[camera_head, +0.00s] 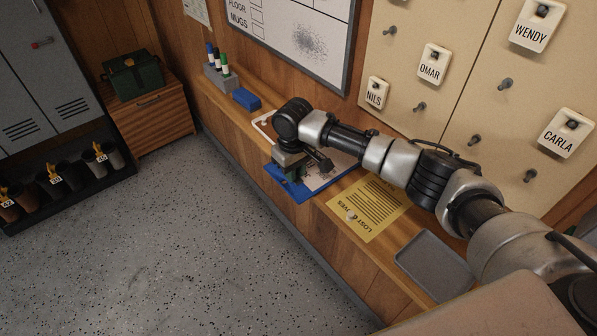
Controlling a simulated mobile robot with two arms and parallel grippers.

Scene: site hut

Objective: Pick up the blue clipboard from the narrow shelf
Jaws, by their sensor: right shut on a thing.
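The blue clipboard (292,190) lies on or just above the narrow wooden shelf (310,208) in the head view, with its front edge reaching past the shelf's edge. My left gripper is not in view.
Right of the clipboard lie a yellow notice (368,207) and a grey tray (434,264). To its left are a blue eraser (246,99) and a marker holder (221,78). A pegboard with name tags (434,63) stands behind. The floor (200,240) is clear.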

